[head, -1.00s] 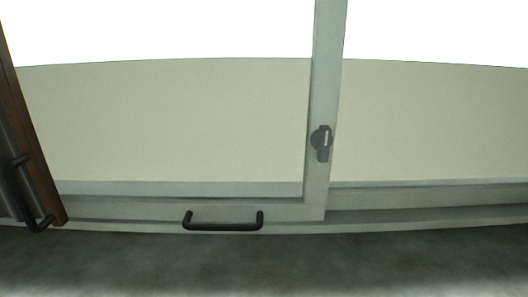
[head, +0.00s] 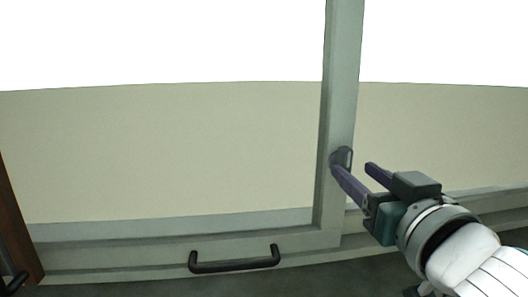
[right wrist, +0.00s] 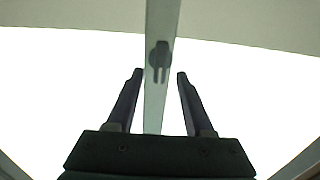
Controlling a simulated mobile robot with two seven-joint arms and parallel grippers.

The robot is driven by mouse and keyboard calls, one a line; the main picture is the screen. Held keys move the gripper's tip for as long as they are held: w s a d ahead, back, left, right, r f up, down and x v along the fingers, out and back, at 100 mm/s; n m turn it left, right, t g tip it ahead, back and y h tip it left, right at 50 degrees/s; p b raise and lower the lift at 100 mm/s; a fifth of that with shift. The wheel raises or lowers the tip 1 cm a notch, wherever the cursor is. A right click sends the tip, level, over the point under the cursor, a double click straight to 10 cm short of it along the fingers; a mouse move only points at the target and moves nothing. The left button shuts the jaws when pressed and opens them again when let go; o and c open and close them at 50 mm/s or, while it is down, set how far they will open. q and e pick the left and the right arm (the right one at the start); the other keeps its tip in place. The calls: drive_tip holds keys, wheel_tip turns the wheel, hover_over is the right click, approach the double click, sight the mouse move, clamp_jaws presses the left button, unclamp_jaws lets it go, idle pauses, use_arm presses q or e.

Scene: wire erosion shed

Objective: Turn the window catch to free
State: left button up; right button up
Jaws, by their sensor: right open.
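The window catch (head: 344,156) is a small dark grey piece on the upright window frame bar (head: 340,110). In the right wrist view the catch (right wrist: 159,56) shows beyond the fingertips, between them, with its narrow tab along the bar. My right gripper (head: 352,166) is open and empty, its two fingers pointing at the catch. In the head view one finger overlaps the catch's lower part; I cannot tell whether it touches. My left gripper is out of view.
A black bar handle (head: 234,262) is on the window's lower rail. A brown wooden edge with a dark handle (head: 16,284) stands at the far left. A dark surface (head: 330,278) lies below the window.

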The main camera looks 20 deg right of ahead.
sight(343, 165)
drive_tip(key=shift+x, duration=1.35)
clamp_jaws()
